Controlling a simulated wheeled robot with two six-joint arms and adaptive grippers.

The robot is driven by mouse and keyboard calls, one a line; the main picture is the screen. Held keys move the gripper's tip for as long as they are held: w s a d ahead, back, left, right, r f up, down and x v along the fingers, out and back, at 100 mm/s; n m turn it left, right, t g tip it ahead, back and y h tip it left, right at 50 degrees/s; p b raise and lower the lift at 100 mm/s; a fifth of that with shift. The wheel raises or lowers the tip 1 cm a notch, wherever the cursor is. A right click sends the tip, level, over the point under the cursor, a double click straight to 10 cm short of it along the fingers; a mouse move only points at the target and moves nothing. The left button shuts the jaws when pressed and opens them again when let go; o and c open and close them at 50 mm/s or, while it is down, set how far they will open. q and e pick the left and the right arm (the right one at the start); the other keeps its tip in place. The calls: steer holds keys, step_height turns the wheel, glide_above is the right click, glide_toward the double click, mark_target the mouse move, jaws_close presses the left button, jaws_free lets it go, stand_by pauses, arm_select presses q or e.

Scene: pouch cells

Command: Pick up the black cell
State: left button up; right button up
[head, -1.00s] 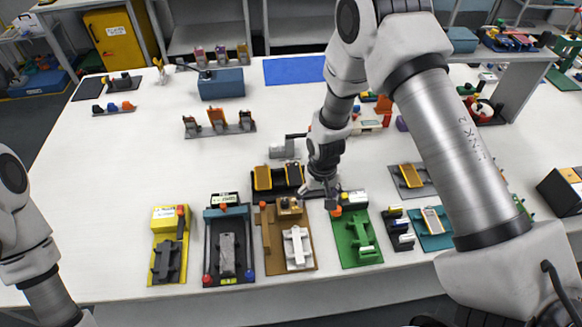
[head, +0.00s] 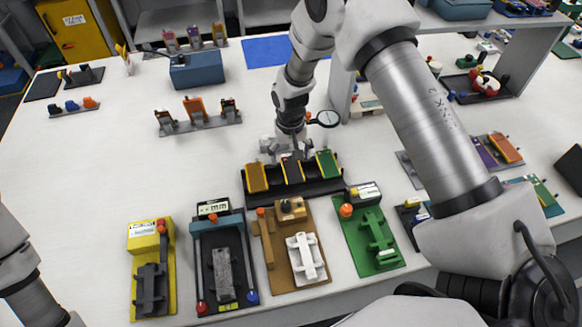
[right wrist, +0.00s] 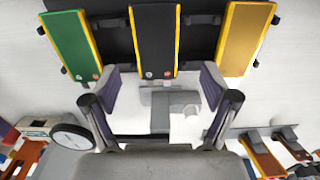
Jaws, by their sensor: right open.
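The black cell (head: 292,170) has yellow edges and stands in the middle slot of a black rack (head: 300,189), between a gold cell (head: 256,178) and a green cell (head: 327,163). In the right wrist view the black cell (right wrist: 155,40) is at top centre, with the green cell (right wrist: 70,48) left and the gold cell (right wrist: 246,38) right. My right gripper (head: 289,152) is at the rack's far side, close to the black cell. Its fingers (right wrist: 160,90) are spread, with no cell between them. My left gripper is out of view; only part of my left arm shows.
Yellow (head: 140,300), brown (head: 267,272) and green (head: 361,252) fixtures stand along the table's front. A magnifier (head: 328,118) stands behind the rack, right of my gripper. A grey rack (head: 200,126) is further back. The white table at left is largely clear.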

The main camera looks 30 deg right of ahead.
mark_target(292, 167)
steer(key=f, duration=0.2)
steer(key=f+p, duration=0.1)
steer(key=f, duration=0.1)
steer(key=shift+w+d, duration=0.1)
steer(key=shift+d, duration=0.15)
steer(key=c, duration=1.2)
steer(key=shift+o, duration=0.2)
